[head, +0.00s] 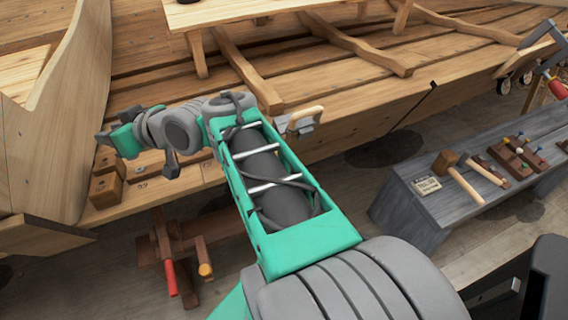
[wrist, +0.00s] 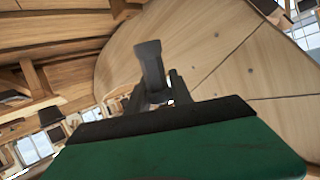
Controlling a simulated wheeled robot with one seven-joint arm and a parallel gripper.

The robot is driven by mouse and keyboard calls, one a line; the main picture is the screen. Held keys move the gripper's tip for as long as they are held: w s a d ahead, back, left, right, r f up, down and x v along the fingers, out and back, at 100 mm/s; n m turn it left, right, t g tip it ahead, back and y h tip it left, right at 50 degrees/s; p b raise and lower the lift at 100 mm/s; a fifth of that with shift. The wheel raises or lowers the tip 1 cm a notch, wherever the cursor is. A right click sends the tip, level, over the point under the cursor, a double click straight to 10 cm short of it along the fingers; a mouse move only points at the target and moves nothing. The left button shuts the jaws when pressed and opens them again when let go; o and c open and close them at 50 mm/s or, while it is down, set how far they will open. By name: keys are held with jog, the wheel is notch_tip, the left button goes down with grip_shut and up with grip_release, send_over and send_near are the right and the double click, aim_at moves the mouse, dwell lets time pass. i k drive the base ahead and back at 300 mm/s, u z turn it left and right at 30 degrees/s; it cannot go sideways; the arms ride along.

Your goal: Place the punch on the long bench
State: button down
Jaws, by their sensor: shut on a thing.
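My gripper (head: 106,138) is at the left of the head view, above the left end of a wooden bench. In the wrist view my gripper (wrist: 155,97) is shut on a dark grey piece with a blunt, wider end, which seems to be the punch (wrist: 150,62). In the head view the punch is too small and dark to tell from the fingers. The wooden bench (head: 190,180) runs along the hull and may be the long bench. A grey bench (head: 430,205) stands apart at the right. I cannot tell for sure which is meant.
Wooden blocks (head: 106,188) stand on the wooden bench's left end. A mallet (head: 458,175) and other tools lie on the grey bench. A vise with a red handle (head: 171,278) hangs below the wooden bench.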

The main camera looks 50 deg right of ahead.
aim_at(448, 213)
jog(key=z, duration=0.25)
jog(key=k, duration=0.95)
jog(key=z, duration=0.9)
